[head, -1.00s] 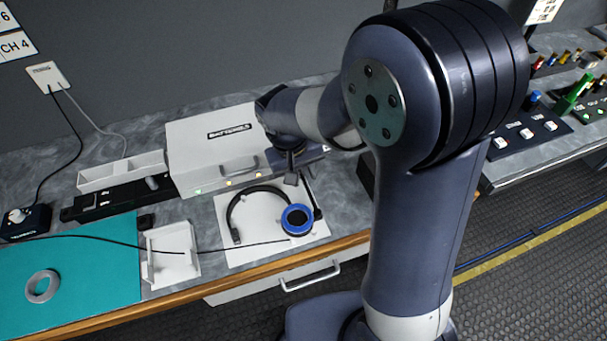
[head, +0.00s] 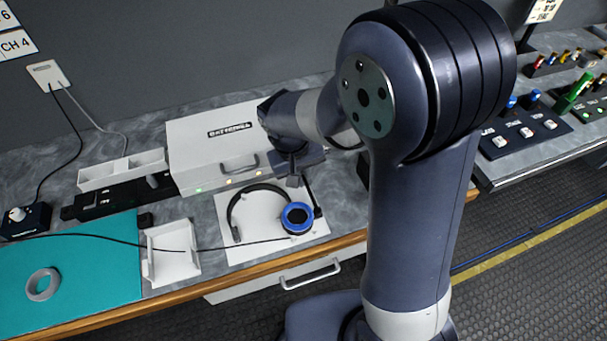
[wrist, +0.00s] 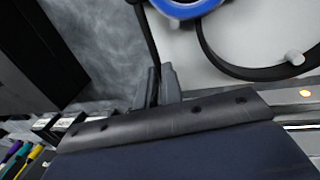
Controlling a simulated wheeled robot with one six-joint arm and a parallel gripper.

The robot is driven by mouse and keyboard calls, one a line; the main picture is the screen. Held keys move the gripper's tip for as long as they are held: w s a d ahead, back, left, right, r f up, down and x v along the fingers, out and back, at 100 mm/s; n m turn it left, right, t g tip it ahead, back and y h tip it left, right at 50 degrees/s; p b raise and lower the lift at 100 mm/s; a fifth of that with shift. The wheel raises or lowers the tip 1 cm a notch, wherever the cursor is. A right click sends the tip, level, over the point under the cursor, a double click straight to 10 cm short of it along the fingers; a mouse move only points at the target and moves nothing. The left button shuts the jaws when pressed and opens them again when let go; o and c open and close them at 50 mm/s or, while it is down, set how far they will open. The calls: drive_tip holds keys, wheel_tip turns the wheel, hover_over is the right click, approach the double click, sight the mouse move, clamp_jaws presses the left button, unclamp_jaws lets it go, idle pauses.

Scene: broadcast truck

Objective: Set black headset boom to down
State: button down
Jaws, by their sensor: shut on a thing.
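The black headset (head: 235,210) lies on a white board, its band curving to the left of a blue-rimmed ear cup (head: 297,217). It also shows in the wrist view, with the blue rim (wrist: 187,8) at the top edge. The thin black boom (head: 313,197) runs from the right side of the ear cup back toward my gripper (head: 294,181). In the wrist view the boom (wrist: 147,35) leads down to my gripper (wrist: 158,84), whose two fingers are close together on it. The boom's tip is hidden by the fingers.
The white board (head: 250,250) lies near the counter's wooden front edge. A white battery case (head: 205,150) stands just behind and left of my gripper. A white stand (head: 173,262) and a teal mat (head: 95,265) with a grey ring (head: 42,285) are to the left.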

drive_tip(key=shift+d+m, duration=0.2)
drive_tip(key=shift+m, duration=0.1)
idle(0.4)
